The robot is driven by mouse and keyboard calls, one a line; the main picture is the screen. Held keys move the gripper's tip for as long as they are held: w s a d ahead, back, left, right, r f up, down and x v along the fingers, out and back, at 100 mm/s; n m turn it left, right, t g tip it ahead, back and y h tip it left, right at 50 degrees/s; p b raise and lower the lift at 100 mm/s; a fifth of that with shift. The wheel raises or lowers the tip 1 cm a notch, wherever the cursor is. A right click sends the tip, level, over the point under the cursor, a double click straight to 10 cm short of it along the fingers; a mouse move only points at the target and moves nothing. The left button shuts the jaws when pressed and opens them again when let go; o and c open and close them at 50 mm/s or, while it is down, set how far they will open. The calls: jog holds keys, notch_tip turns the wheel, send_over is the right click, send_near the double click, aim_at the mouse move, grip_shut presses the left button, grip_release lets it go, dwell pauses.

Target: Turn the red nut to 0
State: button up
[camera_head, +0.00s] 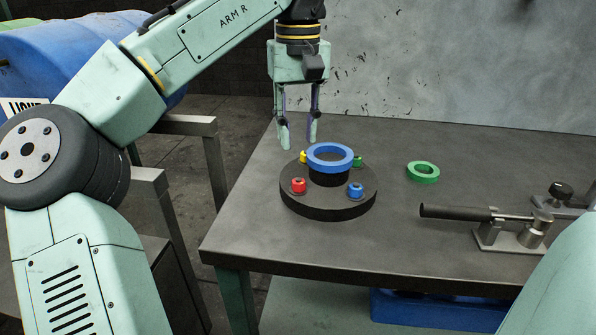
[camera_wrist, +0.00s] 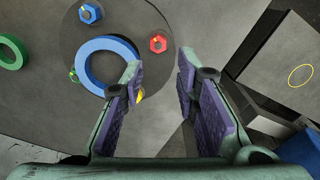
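The red nut (camera_head: 298,185) sits on the front left of a round dark base (camera_head: 328,208) on the table. In the wrist view the red nut (camera_wrist: 158,44) shows beyond and between my fingertips, a hexagonal cap. No number or 0 mark is legible. My gripper (camera_head: 298,137) is open and empty, pointing down, above and behind the base on its left side. Its two fingers with purple pads also show in the wrist view (camera_wrist: 159,64), apart from the red nut. A yellow nut (camera_wrist: 139,96) is partly hidden by the left finger there.
A blue ring (camera_head: 330,165) rests on the base's dark centre. A blue nut (camera_head: 355,190) and a green nut (camera_head: 357,160) are on the base's right side. A green ring (camera_head: 423,178) lies on the table. A toggle clamp (camera_head: 460,213) stands at right. The table's front left is clear.

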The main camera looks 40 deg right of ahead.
aim_at(298, 181)
notch_tip(298, 181, down, 10)
jog(key=shift+r+b, duration=0.15)
jog(key=shift+b, duration=0.75)
grip_shut()
